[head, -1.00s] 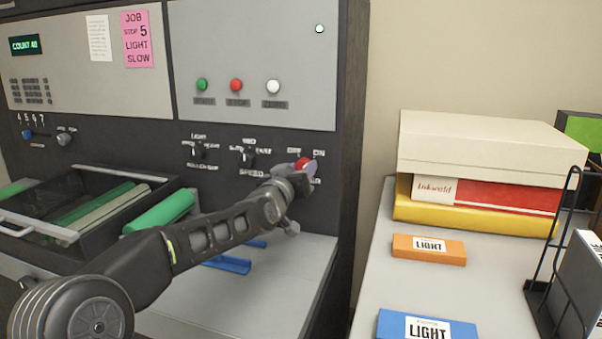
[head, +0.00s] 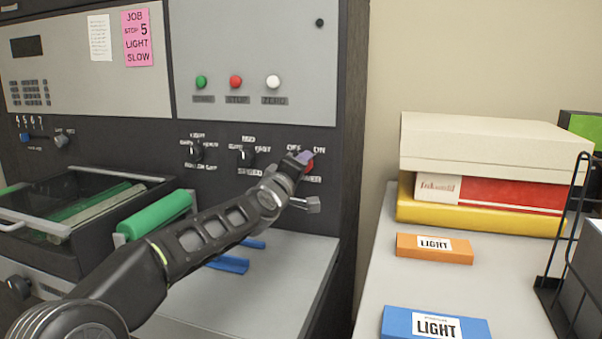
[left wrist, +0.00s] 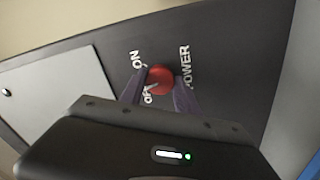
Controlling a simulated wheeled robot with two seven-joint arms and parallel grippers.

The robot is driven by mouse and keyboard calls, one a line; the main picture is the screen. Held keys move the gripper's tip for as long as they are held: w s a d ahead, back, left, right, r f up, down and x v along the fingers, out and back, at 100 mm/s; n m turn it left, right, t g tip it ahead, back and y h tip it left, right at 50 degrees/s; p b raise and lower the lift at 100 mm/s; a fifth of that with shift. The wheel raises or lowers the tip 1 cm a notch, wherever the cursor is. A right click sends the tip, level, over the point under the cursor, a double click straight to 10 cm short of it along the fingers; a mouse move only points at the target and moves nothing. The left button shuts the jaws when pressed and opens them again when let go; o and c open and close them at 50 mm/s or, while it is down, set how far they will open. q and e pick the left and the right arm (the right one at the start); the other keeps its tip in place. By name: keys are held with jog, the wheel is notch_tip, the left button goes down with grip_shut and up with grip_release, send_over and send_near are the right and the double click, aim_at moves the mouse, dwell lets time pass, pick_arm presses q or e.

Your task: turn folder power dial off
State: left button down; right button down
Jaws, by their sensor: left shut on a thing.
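The red power dial (left wrist: 160,79) is on the dark panel, with the words ON, OFF and POWER around it. In the head view the dial (head: 309,166) is partly hidden by my gripper. My left gripper (head: 303,159) is at the dial, its two purple-grey fingers on either side of it; the left wrist view shows the gripper (left wrist: 160,88) shut on the dial. The dial's white pointer mark is toward the OFF label. The count display (head: 26,46) is dark, and the small lamp (head: 319,22) at the upper right is unlit. My right gripper is out of view.
Green, red and white buttons (head: 236,82) sit above the dial. Two black knobs (head: 246,155) are to its left. A green roller (head: 155,214) and a clear-lidded tray are at lower left. Boxes (head: 495,145) stand on the right table.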

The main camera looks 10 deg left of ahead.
pick_arm(q)
jog(key=shift+f+n+b, duration=0.1)
jog(key=shift+n+b, duration=0.7)
jog(key=shift+n, duration=2.7)
jog(key=c, duration=0.9)
grip_release()
jog(key=shift+s, duration=0.1)
